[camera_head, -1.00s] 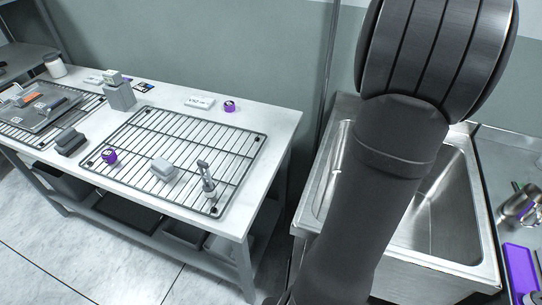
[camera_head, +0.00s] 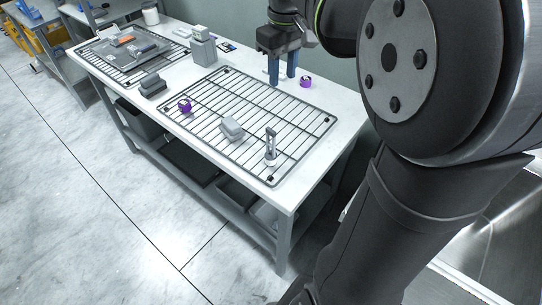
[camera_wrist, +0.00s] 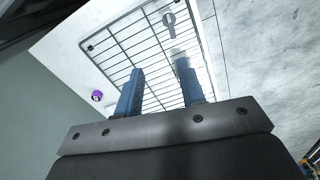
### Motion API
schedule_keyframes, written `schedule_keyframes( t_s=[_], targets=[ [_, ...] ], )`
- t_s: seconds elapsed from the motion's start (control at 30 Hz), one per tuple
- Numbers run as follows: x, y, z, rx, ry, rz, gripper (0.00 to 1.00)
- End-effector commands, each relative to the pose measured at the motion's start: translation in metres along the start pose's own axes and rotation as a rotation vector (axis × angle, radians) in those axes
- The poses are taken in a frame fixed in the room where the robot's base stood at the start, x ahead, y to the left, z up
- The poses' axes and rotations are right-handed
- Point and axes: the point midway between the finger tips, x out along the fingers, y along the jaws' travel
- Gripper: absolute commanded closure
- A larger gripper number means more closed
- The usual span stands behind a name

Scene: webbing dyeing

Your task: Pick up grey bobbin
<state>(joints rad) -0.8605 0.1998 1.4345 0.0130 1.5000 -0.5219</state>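A light grey rounded piece (camera_head: 231,128), which may be the grey bobbin, lies on the wire rack (camera_head: 215,156) on the white table. The view is too small to be sure. A pale piece (camera_wrist: 178,51) shows partly behind a fingertip in the wrist view; I cannot tell whether it is the same one. My gripper (camera_head: 283,80) hangs above the rack's far side, behind the light grey piece and apart from it. Its two blue fingers point down, open and empty. They also show spread apart in the wrist view (camera_wrist: 159,67).
A purple-sided roll (camera_head: 184,105) and an upright metal tool (camera_head: 270,147) are on the rack. Another purple roll (camera_head: 305,82) lies beside my gripper. Dark grey blocks (camera_head: 152,85), a grey block stack (camera_head: 203,48) and a loaded tray (camera_head: 107,58) stand left.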

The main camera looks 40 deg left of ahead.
Motion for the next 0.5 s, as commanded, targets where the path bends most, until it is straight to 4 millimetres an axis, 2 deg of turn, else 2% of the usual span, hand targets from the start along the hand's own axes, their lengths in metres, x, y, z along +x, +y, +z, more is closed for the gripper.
schedule_keyframes(
  t_s=[0.03, 0.1, 0.27, 0.5],
  targets=[
    [0.002, -0.012, -0.003, -0.024, -0.005, 0.002, 0.64],
    [0.004, -0.022, -0.005, -0.043, -0.010, 0.006, 0.64],
    [0.014, -0.031, -0.007, -0.056, -0.016, 0.007, 0.64],
    [0.061, -0.030, -0.005, -0.055, -0.018, 0.005, 0.64]
  ],
)
